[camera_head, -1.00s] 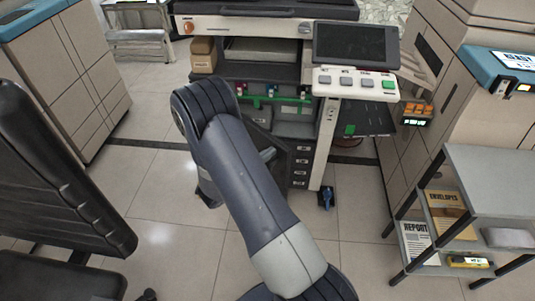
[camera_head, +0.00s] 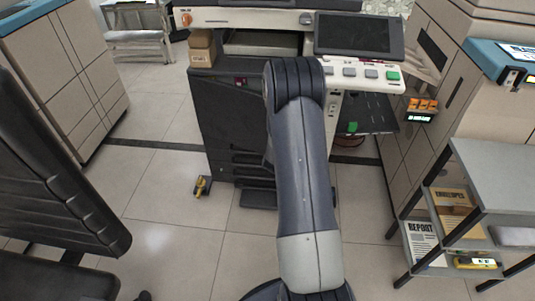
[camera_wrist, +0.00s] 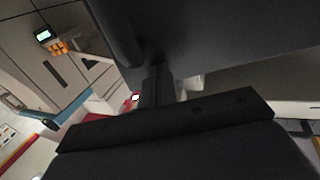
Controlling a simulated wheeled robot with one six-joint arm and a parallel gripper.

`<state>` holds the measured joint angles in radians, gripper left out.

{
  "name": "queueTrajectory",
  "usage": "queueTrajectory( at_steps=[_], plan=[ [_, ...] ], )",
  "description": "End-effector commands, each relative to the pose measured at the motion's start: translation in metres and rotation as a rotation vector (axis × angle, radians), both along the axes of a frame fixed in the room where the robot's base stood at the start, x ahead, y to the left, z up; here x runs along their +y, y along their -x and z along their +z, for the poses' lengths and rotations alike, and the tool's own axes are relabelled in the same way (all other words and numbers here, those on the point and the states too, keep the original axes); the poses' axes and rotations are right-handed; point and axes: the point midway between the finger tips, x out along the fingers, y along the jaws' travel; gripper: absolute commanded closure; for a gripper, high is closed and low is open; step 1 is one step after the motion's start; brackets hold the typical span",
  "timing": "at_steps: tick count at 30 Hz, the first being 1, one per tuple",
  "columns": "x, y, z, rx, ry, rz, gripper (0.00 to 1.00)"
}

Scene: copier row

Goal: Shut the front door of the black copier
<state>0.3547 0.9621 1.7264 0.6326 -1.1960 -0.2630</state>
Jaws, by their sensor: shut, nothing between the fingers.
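The black copier (camera_head: 250,17) stands ahead in the head view, with a tilted screen and a white key panel on its right. Its dark front door (camera_head: 228,118) now covers the left part of the front bay. My arm hides the door's right part, so I cannot tell whether it is flush. My gripper is hidden behind my arm in the head view. In the wrist view my gripper (camera_wrist: 157,86) shows as dark, shut, empty fingers, close to a large dark surface that may be the door; contact is unclear.
A cardboard box (camera_head: 202,47) sits on the copier's left ledge. A yellow-footed caster (camera_head: 201,187) stands at its lower left. A grey shelf rack (camera_head: 490,190) is on the right, a black chair (camera_head: 50,170) on the left. Floor between is clear.

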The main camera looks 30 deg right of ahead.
Motion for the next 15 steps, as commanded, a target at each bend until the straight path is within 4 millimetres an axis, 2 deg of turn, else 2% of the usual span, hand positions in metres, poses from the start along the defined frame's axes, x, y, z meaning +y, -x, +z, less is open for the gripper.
queueTrajectory(
  at_steps=[1, 6, 15],
  plan=[
    [-0.015, -0.006, -0.005, -0.005, 0.002, 0.02, 1.0],
    [-0.052, -0.034, -0.005, -0.004, 0.003, 0.114, 1.0],
    [-0.099, -0.079, -0.004, -0.002, 0.002, 0.249, 1.0]
  ],
)
